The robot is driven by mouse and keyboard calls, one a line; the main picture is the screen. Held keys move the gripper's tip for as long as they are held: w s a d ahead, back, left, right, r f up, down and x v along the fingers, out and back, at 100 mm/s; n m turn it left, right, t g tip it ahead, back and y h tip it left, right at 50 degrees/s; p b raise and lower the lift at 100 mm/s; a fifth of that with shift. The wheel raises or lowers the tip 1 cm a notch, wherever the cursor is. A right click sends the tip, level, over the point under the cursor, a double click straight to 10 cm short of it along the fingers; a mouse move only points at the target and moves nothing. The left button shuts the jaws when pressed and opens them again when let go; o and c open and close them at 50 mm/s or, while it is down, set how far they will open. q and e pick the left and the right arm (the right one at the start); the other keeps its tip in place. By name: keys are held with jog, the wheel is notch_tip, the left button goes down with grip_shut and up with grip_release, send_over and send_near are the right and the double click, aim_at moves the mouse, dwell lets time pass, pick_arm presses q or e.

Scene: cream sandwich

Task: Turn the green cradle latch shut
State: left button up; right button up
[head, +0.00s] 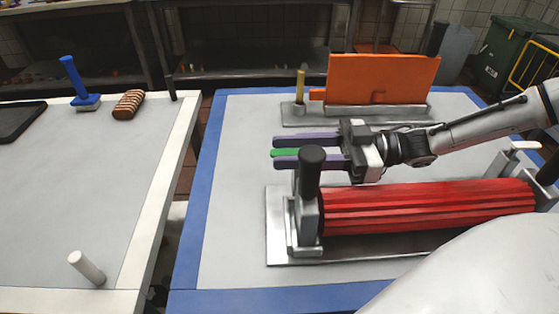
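The green latch (285,153) shows as a short green bar just behind the black-topped post at the left end of the metal cradle (277,225). The rest of it is hidden by the post and my fingers. My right gripper (275,151) reaches in from the right, with its two purple fingers pointing left. The fingers are apart, one on the far side and one on the near side of the green bar. A thin gap shows on the far side, so I see no firm grip. A ribbed red roll (430,208) lies in the cradle. My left gripper is out of view.
A black-topped post (311,180) stands close in front of my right fingers. Behind, an orange block (382,80) stands on a metal base with a yellow peg (300,86). The left table holds a blue-handled tool (80,85), a striped brown bar (128,104) and a white peg (87,267).

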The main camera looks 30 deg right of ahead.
jog(key=shift+x, duration=0.9)
jog(key=shift+w+a+b, duration=0.15)
jog(key=shift+a+b, duration=0.05)
jog(key=shift+b, duration=0.1)
